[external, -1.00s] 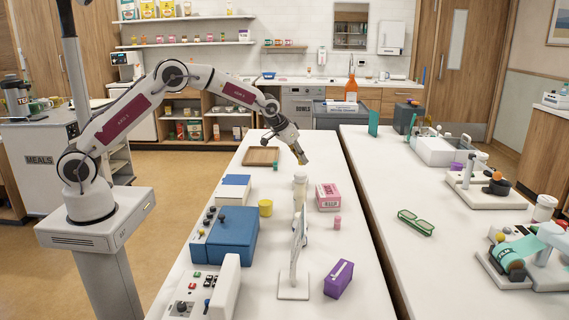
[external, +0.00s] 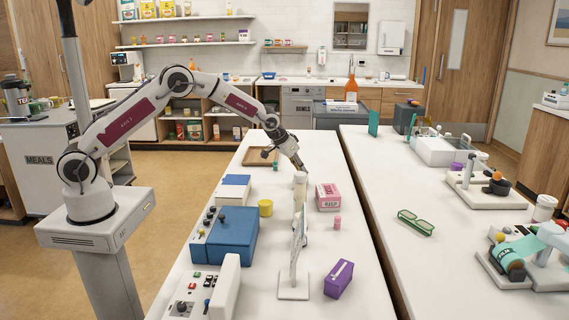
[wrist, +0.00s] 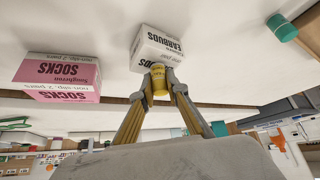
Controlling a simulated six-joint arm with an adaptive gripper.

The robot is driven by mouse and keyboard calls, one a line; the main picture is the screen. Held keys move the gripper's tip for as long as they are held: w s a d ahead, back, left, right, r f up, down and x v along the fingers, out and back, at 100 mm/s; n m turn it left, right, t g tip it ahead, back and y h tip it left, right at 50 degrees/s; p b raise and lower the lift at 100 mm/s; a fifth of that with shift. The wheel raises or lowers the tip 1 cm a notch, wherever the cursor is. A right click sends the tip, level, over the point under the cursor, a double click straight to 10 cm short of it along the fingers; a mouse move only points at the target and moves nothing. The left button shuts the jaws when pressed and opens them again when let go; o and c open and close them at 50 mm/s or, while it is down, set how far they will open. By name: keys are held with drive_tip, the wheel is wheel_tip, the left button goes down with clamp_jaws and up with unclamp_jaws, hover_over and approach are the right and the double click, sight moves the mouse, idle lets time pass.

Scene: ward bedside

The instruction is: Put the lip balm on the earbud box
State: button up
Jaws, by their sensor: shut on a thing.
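My gripper (wrist: 158,80) is shut on the lip balm (wrist: 159,80), a small yellow cylinder, in the wrist view. The earbud box (wrist: 158,46), white with dark lettering, appears upside down right by the fingertips. The lip balm overlaps the box's edge in this view, and I cannot tell whether they touch. In the external view my gripper (external: 301,168) points down over the far middle of the table, just behind a pale upright item (external: 300,181). The lip balm and earbud box cannot be made out clearly there.
A pink socks box (external: 328,197) stands to the right, and a small teal-topped item (external: 275,166) to the left. A yellow cylinder (external: 265,208), blue case (external: 232,236), white stand (external: 293,285) and purple box (external: 338,279) are nearer. A brown tray (external: 258,157) lies behind.

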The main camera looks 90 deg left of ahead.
drive_tip(key=shift+f, duration=0.1)
drive_tip(key=o, duration=0.8)
drive_tip(key=shift+v, duration=6.1)
